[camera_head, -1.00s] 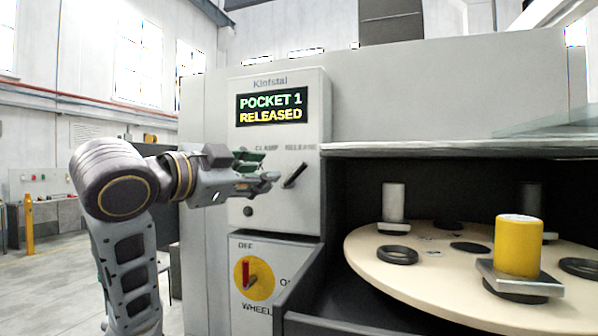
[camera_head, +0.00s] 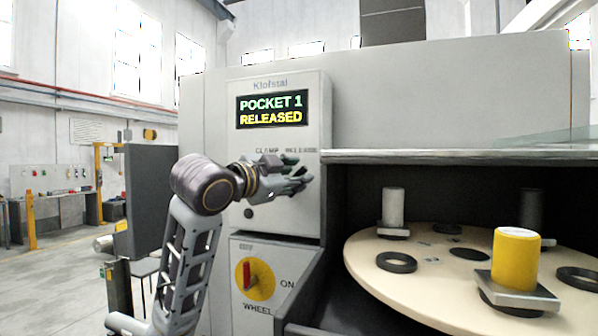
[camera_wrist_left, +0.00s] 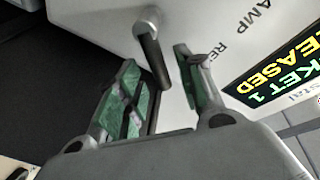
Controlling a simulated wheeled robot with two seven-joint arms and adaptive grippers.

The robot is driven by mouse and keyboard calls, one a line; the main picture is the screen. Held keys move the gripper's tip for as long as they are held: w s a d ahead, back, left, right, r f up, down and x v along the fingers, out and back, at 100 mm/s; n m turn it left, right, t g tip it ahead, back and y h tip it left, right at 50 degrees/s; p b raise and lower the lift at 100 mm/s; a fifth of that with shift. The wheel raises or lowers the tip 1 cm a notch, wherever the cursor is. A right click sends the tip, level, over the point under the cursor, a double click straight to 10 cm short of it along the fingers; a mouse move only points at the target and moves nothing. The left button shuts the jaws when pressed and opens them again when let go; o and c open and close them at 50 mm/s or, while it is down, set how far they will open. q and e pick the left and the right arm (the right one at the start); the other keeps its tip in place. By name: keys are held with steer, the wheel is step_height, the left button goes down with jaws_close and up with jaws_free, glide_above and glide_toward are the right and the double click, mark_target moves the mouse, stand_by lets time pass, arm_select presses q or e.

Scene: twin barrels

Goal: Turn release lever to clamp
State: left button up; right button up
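The release lever (camera_wrist_left: 155,58) is a dark bar on a round pivot on the light panel, seen in the left wrist view. In the head view my gripper hides it. My left gripper (camera_head: 300,178) is in front of the panel, under the CLAMP and RELEASE labels. In the left wrist view my left gripper (camera_wrist_left: 156,62) is open, its green-padded fingers on either side of the lever. I cannot tell whether either finger touches it. The display (camera_head: 272,109) reads POCKET 1 RELEASED. My right gripper is not in view.
Below the panel is a red switch on a yellow disc (camera_head: 255,279), marked WHEEL. To the right, a pale turntable (camera_head: 420,281) holds a yellow cylinder (camera_head: 516,259), a grey cylinder (camera_head: 393,207) and black rings. A dark ledge edge runs between the panel and the turntable.

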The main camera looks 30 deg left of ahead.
arm_select(q)
steer(key=shift+w, duration=1.2)
jaws_close()
